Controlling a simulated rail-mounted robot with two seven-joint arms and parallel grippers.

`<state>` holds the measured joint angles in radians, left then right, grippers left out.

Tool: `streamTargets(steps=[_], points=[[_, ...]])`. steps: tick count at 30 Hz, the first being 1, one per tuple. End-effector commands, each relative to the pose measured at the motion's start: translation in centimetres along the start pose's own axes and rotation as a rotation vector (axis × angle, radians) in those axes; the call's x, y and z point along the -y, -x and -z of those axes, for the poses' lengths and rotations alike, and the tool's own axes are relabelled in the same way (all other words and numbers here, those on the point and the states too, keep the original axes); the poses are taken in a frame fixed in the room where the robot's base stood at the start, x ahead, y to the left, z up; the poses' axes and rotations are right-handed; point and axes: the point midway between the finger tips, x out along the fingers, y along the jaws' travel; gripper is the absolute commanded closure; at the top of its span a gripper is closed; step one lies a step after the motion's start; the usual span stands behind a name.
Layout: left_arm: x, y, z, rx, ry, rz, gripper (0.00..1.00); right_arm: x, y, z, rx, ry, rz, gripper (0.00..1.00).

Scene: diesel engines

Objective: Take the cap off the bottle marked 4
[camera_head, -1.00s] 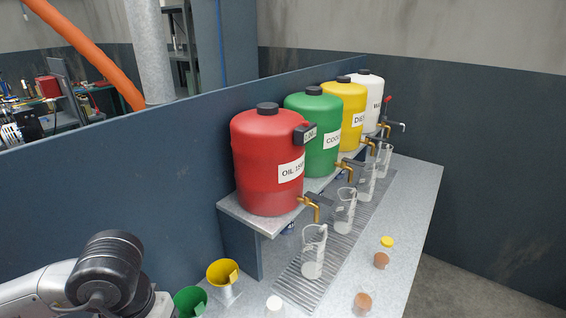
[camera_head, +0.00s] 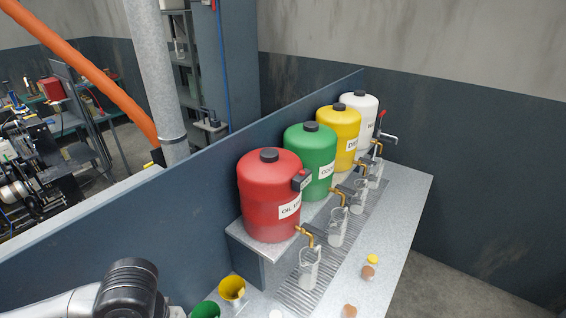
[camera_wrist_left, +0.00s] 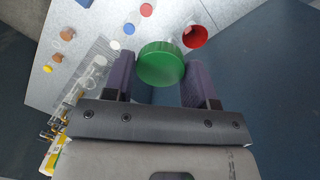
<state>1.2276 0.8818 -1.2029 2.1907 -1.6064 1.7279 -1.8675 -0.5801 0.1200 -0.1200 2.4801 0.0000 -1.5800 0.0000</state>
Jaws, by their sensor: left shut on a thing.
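In the left wrist view, a ribbed green cap (camera_wrist_left: 160,63) lies between the two dark purple fingers of my left gripper (camera_wrist_left: 170,82), which is shut on it. Whatever is under the cap is mostly hidden, and I see no number 4 on anything. I cannot tell whether the cap sits on a bottle. In the head view my left arm comes in at the bottom left, with its gripper out of the picture. My right gripper is in neither view.
Several coloured caps, one blue (camera_wrist_left: 128,28), dot the bench. Red (camera_head: 270,195) and green (camera_head: 312,160) tanks stand behind.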

Motion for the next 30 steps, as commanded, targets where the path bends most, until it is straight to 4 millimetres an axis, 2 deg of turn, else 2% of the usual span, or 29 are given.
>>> streamTargets(steps=[1, 6, 22, 26, 30], points=[[-0.1, 1.1, -0.2, 0.002, 0.0, -0.001, 0.77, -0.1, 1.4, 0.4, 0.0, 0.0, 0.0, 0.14], [-0.1, 1.8, -0.4, 0.0, 0.001, -0.001, 0.77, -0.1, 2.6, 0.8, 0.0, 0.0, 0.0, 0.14], [-0.4, 1.9, -0.4, 0.001, -0.011, 0.0, 0.77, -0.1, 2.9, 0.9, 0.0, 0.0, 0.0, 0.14], [-1.7, 2.1, 0.1, 0.004, -0.07, 0.002, 0.77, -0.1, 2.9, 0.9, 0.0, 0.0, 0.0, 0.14], [-4.2, 2.5, 1.1, 0.013, -0.194, 0.01, 0.77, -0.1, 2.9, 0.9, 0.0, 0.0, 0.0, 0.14]])
